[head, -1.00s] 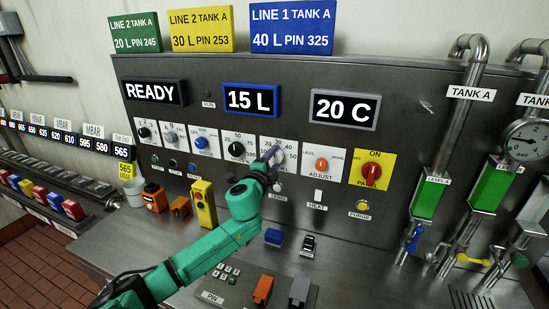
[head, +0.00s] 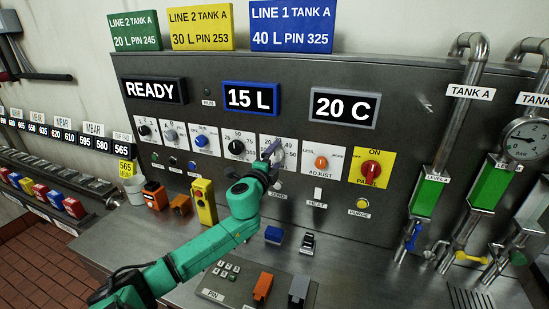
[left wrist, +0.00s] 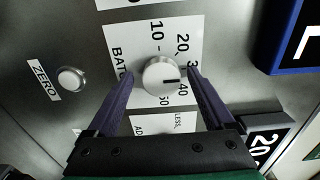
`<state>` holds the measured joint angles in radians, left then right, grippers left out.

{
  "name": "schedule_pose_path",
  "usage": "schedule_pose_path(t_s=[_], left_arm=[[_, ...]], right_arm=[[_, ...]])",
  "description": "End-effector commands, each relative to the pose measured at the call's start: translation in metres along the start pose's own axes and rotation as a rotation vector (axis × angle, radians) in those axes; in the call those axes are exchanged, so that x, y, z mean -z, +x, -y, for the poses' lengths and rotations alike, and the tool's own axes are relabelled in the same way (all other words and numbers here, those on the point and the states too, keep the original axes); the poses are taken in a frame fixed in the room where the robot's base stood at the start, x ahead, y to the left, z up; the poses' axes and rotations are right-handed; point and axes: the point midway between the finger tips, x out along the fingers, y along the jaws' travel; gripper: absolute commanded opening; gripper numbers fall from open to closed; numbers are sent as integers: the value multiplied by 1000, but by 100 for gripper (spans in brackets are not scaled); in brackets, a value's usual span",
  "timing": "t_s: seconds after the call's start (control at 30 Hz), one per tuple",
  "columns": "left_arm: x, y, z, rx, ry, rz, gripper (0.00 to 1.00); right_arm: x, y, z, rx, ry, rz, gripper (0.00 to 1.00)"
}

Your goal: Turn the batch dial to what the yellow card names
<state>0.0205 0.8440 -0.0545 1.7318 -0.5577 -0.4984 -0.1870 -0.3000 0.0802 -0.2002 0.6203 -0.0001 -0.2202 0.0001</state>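The yellow card (head: 202,29) stands on top of the panel and reads LINE 2 TANK A, 30 L, PIN 253. The batch dial (left wrist: 160,75) is a round pale knob on a white scale plate in the left wrist view. Its dark mark points right, toward the space between the partly hidden 30 and the 40. My left gripper (left wrist: 160,73) is open, its dark fingers on either side of the knob with gaps showing. In the head view my left gripper (head: 272,150) covers most of this dial. My right gripper is not in view.
The blue-framed display (head: 251,98) reads 15 L, another (head: 154,91) reads READY, and a third (head: 345,108) reads 20 C. Neighbouring knobs include an orange adjust knob (head: 321,162) and a red panel knob (head: 371,169). A zero button (left wrist: 70,78) sits near the dial.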

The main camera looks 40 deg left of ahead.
Motion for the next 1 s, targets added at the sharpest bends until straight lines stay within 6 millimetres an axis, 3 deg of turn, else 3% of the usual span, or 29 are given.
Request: schedule_pose_path(t_s=[0.3, 0.47, 1.0], left_arm=[[0, -1, 0, 1, -1, 1, 86], [0, -15, -2, 0, 0, 0, 86], [0, -135, -3, -2, -4, 0, 86]], right_arm=[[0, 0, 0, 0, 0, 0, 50], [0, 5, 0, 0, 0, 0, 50], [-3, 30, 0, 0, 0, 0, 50]])
